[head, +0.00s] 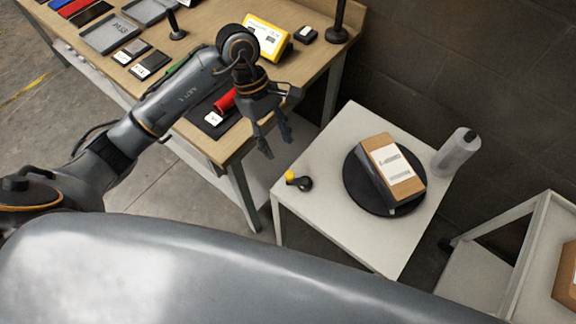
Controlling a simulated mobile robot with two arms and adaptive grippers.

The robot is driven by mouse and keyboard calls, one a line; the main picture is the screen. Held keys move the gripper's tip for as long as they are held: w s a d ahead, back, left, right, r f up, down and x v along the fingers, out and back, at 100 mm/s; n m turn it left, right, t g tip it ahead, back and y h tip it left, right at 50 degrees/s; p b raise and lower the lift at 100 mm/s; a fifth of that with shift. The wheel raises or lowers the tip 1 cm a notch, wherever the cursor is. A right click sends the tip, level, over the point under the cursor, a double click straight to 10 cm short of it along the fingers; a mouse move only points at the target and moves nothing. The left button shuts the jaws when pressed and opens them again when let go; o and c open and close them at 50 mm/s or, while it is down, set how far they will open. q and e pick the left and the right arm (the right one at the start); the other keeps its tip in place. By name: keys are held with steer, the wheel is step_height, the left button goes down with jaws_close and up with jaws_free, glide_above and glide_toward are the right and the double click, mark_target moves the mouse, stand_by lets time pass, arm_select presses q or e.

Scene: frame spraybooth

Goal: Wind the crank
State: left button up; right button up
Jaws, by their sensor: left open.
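A small black crank (304,184) with a yellow knob (290,175) sits at the left edge of the white table (330,215). A round black turntable (362,194) on the same table carries a brown cardboard box (384,160) with a white label, set slanted. My left gripper (277,146) is open and empty, fingers pointing down, between the wooden workbench and the white table. In the picture it is above the crank and apart from it. My right gripper is out of view.
A clear cylindrical bottle (456,154) stands at the white table's right corner. The wooden workbench (215,85) at upper left holds trays, a yellow device (266,38), and a red item (225,101) near my left gripper. A pale frame with another box (566,275) is at right.

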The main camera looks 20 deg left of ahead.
mark_target(289, 174)
arm_select(q)
steer(key=p+x, duration=0.2)
steer(key=x, duration=0.8)
steer(key=shift+c, duration=0.2)
jaws_close()
